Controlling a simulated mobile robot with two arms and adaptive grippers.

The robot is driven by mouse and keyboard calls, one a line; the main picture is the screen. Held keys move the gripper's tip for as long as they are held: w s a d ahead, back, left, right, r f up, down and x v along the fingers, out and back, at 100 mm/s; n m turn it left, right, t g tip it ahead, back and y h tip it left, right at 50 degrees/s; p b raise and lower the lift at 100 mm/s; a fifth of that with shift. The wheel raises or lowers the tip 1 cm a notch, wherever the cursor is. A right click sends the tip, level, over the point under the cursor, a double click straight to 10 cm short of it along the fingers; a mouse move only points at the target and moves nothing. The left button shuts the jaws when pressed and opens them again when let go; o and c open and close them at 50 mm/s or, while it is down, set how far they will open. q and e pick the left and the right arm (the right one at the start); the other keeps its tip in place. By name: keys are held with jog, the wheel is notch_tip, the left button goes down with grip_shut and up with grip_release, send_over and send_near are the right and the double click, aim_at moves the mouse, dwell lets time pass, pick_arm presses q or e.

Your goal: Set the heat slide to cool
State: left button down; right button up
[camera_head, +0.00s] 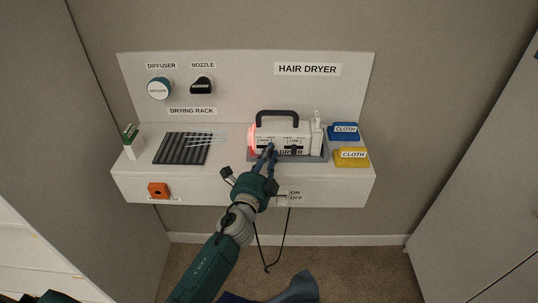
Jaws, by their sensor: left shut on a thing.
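The hair dryer (282,132) is a white unit with a dark handle, lying in a grey cradle on the white shelf. Its left end (251,138) glows red. Its front has two small labelled panels. The left panel (264,141) is partly covered by my gripper and its word is too small to read. The right one reads LOW, with a dark slide (293,149) under it. My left gripper (268,152) is shut at the left panel, on what appears to be the heat slide, which its fingers hide. A blue part at the bottom edge may be my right gripper (298,289).
A dark drying rack (180,149) is at the left. An ON/OFF switch (282,199) and an orange block (158,190) are on the shelf front. A black cord (265,262) hangs below.

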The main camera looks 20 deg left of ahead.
aim_at(258, 147)
pick_arm(q)
jog(key=a, duration=0.2)
jog(key=s+a, duration=0.1)
jog(key=a, duration=0.1)
jog(key=shift+s+a+f, duration=0.1)
jog(key=shift+s+f, duration=0.1)
jog(key=c, duration=1.9)
grip_release()
jog(key=shift+o, duration=0.3)
jog(key=shift+w, duration=0.1)
jog(key=s, duration=1.2)
